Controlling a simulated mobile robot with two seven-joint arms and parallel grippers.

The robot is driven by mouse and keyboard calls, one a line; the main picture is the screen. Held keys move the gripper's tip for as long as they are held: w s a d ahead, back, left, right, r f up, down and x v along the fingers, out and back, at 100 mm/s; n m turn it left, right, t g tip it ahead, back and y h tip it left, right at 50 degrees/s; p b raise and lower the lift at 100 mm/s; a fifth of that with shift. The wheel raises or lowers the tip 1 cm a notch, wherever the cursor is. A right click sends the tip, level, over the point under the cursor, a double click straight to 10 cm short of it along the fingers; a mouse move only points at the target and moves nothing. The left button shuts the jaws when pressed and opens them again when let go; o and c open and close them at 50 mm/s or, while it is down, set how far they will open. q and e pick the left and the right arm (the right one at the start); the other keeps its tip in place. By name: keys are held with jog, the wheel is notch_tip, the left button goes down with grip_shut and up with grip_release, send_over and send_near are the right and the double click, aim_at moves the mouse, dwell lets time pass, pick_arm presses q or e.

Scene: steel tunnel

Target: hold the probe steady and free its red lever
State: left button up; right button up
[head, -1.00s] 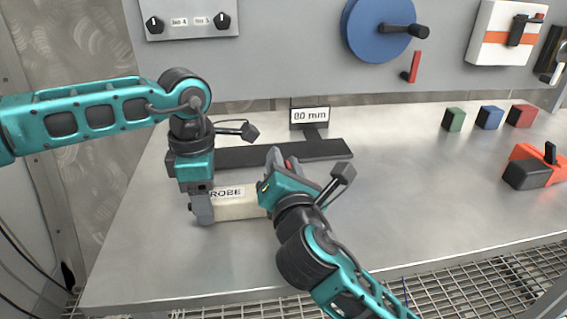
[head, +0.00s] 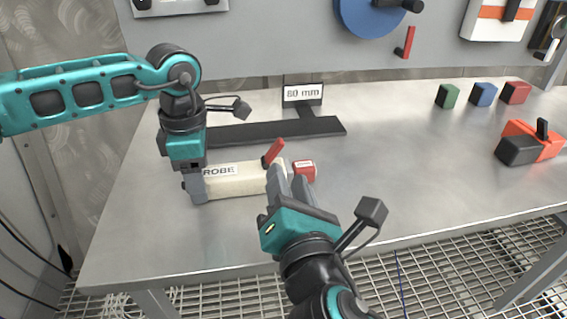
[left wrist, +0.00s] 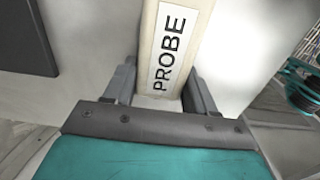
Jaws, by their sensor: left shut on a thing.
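The cream probe (head: 240,184), labelled PROBE, lies on the steel table. My left gripper (head: 195,186) is shut on its left end; in the left wrist view the fingers sit on both sides of the probe (left wrist: 178,30). The red lever (head: 273,152) stands up at a slant near the probe's right end. A red piece with a pale label (head: 304,170) is at that end. My right gripper (head: 289,178) is just in front of the probe's right end, fingers slightly apart, and not on the lever. Its fingers hide part of the probe.
Behind the probe is a dark bar (head: 270,131) with an 80 mm sign (head: 302,93). Green (head: 446,96), blue (head: 484,94) and red (head: 516,93) blocks and an orange-and-black tool (head: 530,145) are at right. The table's middle right is clear.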

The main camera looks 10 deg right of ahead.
dwell(0.4)
pick_arm(q)
jog(key=o, duration=1.2)
jog(key=shift+o, duration=0.2)
jog(key=shift+r, duration=0.1)
